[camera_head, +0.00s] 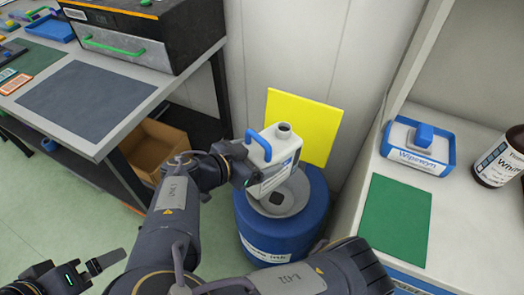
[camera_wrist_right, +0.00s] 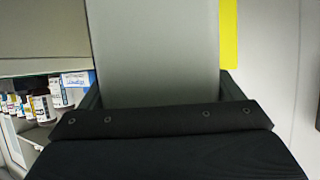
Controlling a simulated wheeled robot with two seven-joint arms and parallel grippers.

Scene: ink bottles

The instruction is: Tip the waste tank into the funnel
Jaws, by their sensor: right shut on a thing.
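The waste tank (camera_head: 271,152) is a white jug with a blue handle, a short grey neck and a label. My right gripper (camera_head: 243,166) is shut on its side and holds it slightly tilted, neck upward. A pale surface of the tank (camera_wrist_right: 153,50) fills the middle of the right wrist view between the dark fingers. The grey funnel (camera_head: 287,197) sits in the top of a blue drum (camera_head: 275,235), just below the tank, which hides part of it. Whether they touch is unclear. My left gripper (camera_head: 98,266) is low at the left, away from both; its finger gap is unclear.
A yellow panel (camera_head: 304,127) stands behind the drum. On the right, a white counter holds a green mat (camera_head: 396,218), a wipes box (camera_head: 417,147) and a brown bottle (camera_head: 500,160). A workbench with a dark mat (camera_head: 85,101) is at left, with a cardboard box (camera_head: 152,148) beneath.

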